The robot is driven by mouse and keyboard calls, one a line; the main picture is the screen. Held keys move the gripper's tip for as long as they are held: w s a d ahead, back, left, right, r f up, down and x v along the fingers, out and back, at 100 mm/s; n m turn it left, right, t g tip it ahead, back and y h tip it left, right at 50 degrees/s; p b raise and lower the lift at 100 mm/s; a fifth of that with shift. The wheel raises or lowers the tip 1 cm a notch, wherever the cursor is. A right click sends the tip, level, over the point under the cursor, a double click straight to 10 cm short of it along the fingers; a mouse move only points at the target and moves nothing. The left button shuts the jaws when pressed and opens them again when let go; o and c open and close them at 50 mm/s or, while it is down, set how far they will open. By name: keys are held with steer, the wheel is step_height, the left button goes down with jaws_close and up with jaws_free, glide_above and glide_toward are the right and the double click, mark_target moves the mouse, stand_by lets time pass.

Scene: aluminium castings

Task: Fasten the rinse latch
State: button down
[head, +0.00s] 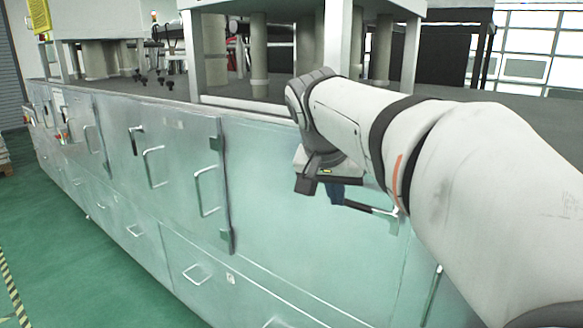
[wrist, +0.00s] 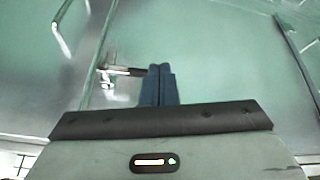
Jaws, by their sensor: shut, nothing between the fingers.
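The latch (head: 368,207) shows in the head view as a dark lever with a bright metal end on the front of the steel cabinet. In the wrist view the latch (wrist: 122,71) lies just left of my fingertips, beside a panel seam, its dark lever pointing towards them. I cannot tell whether they touch. My gripper (head: 335,195) has blue fingers pressed together with nothing between them. They show in the wrist view (wrist: 160,70) near the lever's free end. My arm hides part of the cabinet front to the right.
The cabinet front (head: 290,190) carries several bar handles (head: 207,190) and dark hinges (head: 226,241). In the wrist view a bar handle (wrist: 62,27) is at upper left and a long rail (wrist: 298,62) at right. Machine columns stand on top; green floor (head: 45,245) is clear at left.

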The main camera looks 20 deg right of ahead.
step_height(320, 180, up, 10)
steer(key=w+d+m+h+p, duration=0.1)
steer(key=w+d+m, duration=0.1)
steer(key=m, duration=0.1)
steer(key=shift+w+d+f+h, duration=0.25)
steer(key=shift+d+h, duration=0.05)
steer(key=shift+d, duration=0.1)
steer(key=p, duration=0.2)
glide_above(354, 205)
steer(key=f, duration=0.8)
steer(key=shift+w+d+f, duration=0.25)
steer(key=f, duration=0.3)
steer(key=shift+s+a+f, duration=0.25)
steer(key=shift+a+f, duration=0.1)
steer(key=shift+f, duration=0.05)
steer(key=shift+d+f, duration=0.15)
